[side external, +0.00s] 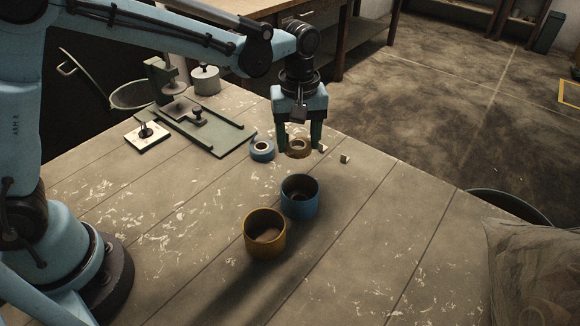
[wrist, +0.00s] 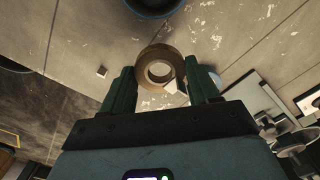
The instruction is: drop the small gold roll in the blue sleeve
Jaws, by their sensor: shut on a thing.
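The small gold roll (side external: 289,149) is between the fingers of my gripper (side external: 299,145), which is shut on it. In the wrist view the gold roll (wrist: 147,80) lies flat between the two green fingertips (wrist: 160,76), with its hole showing. The blue sleeve (side external: 300,210) stands upright and open-topped on the table, nearer the side camera than the roll. Dark round shapes show inside it, too dark to make out. In the wrist view a blue rim (wrist: 152,13), likely this sleeve, is cut by the top edge. I cannot tell how high the roll is held.
A gold sleeve (side external: 264,240) stands close to the blue one, at its lower left. A blue roll (side external: 262,150) lies just left of my gripper. A small pale block (side external: 345,158) sits to the right. A green-grey fixture (side external: 208,135) is at the back left. The front table is clear.

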